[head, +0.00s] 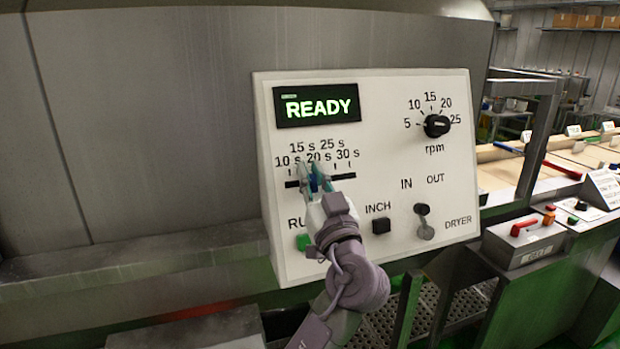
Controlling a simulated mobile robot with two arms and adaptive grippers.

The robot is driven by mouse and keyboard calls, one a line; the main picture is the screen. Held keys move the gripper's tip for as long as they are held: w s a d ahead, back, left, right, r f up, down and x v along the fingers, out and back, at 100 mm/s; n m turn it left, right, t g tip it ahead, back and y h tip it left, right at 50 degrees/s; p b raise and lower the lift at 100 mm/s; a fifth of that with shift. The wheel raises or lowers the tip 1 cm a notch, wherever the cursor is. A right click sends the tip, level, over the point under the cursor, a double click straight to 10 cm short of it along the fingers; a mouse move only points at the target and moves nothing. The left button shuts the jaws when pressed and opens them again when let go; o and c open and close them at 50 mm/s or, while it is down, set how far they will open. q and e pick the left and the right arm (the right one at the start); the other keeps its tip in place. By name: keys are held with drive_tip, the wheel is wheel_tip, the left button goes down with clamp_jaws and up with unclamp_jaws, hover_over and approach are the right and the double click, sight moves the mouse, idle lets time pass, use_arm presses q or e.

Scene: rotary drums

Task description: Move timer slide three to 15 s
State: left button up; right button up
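The timer slide's dark slot (342,177) runs across the white control panel, under labels from 10 s at its left to 30 s at its right. My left gripper (311,171) is at the slot, its fingertips just below the 15 s and 20 s labels. A small blue piece (314,184), which looks like the slide's knob, shows between the fingers, close to the 20 s mark. The fingers partly hide it, and I cannot tell whether they grip it. My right gripper is not in view.
The panel also bears a lit READY display (316,106), an rpm knob (436,125), a green RUN button (303,242) partly behind my gripper, a dark INCH button (381,225) and a DRYER lever (424,222). A bench with a grey switch box (523,244) stands at right.

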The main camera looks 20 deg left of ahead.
use_arm(q)
drive_tip(key=o, duration=0.4)
drive_tip(key=v, duration=0.7)
drive_tip(key=shift+s+d, duration=0.15)
drive_tip(key=shift+s, duration=0.05)
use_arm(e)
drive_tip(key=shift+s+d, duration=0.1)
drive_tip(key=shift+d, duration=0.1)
use_arm(q)
drive_tip(key=shift+f, duration=0.1)
